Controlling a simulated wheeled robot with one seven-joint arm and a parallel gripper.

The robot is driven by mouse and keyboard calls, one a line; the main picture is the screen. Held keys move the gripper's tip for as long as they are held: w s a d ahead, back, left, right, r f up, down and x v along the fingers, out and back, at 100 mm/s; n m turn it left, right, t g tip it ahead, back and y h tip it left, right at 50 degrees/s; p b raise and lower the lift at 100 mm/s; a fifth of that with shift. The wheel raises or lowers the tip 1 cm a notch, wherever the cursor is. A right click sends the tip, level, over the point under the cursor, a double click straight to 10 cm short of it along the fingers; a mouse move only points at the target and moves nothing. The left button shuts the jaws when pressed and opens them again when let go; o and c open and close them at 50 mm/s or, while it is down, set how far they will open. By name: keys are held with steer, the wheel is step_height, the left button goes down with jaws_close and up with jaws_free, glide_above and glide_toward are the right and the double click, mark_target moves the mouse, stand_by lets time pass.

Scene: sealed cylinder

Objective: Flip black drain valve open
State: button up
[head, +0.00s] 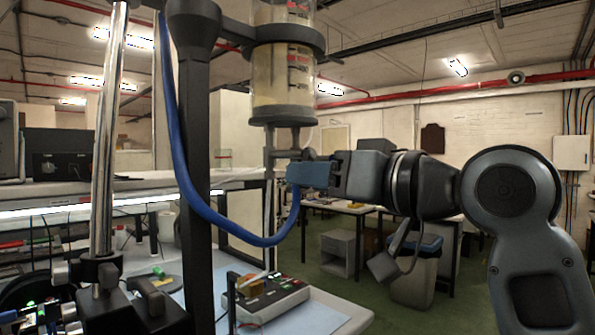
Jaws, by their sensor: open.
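The sealed cylinder (283,85) is clear, with pale contents and red markings, and stands upright in a dark ring clamp. Below its dark bottom cap is the black drain valve (284,153), a small dark fitting at the stem's lower end. My gripper (294,172) reaches in from the right, its blue fingers just below and to the right of the valve. It is open and holds nothing I can see. The fingers overlap the valve area, so the handle's exact position and any contact are unclear.
A blue hose (190,195) loops from the upper left down below my gripper. A dark post (197,200) and a shiny metal rod (106,140) stand left of the valve. A control box (272,298) sits on the bench below. A bin (415,280) stands behind my arm.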

steer(key=shift+p+x, duration=0.3)
steer(key=shift+x, duration=1.65)
steer(key=shift+c, duration=0.3)
steer(key=shift+f, duration=0.1)
jaws_close()
